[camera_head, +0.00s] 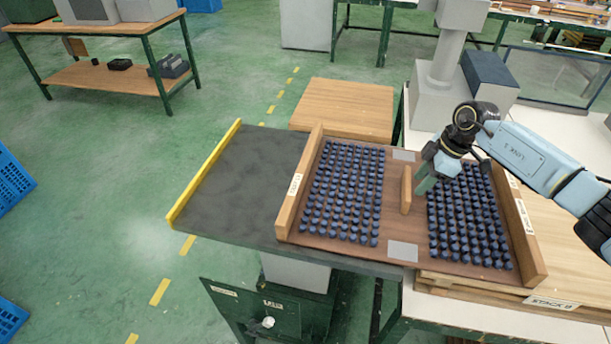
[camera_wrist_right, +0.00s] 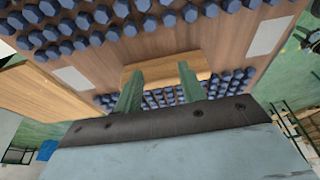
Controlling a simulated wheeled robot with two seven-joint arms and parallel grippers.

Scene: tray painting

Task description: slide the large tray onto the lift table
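The large tray (camera_head: 393,229) is a brown board with raised wooden ends and two blocks of dark blue pegs. Its left part lies on the lift table (camera_head: 246,170), a dark grey top with a yellow left edge. Its right part lies over the wooden stack at the right. An upright wooden handle (camera_head: 406,190) stands mid-tray. My right gripper (camera_head: 423,187) is at the handle's right side, with its green fingers apart. In the right wrist view the fingertips (camera_wrist_right: 160,72) meet or nearly meet the handle's face (camera_wrist_right: 205,66); contact is unclear. My left gripper is out of view.
The wooden stack (camera_head: 500,290) sits on a white-topped bench at the right. A grey post (camera_head: 445,60) stands behind it. A wooden-topped table (camera_head: 343,106) is behind the lift table. Bare grey lift-table surface lies left of the tray.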

